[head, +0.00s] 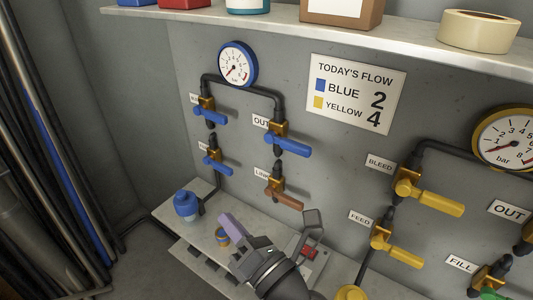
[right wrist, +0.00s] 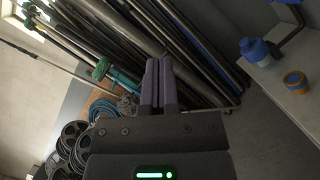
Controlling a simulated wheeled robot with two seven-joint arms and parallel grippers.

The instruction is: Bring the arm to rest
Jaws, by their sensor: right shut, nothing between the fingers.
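My right gripper (head: 227,220) shows at the lower middle of the head view, its purple fingers pointing up and left over the low ledge (head: 172,213). In the right wrist view the two purple fingers (right wrist: 158,68) lie together, shut with nothing between them. A blue bottle (head: 186,205) stands on the ledge to the left of the fingers, apart from them. A small orange and blue jar (head: 222,238) sits close beside the fingers in the head view. My left gripper is not in view.
A wall panel carries a blue-rimmed gauge (head: 237,64), blue valve handles (head: 292,146), a brown handle (head: 284,196) and yellow handles (head: 440,202). A shelf (head: 420,38) runs above. Long pipes (head: 45,120) lean at the left. Hose reels (right wrist: 75,135) show in the wrist view.

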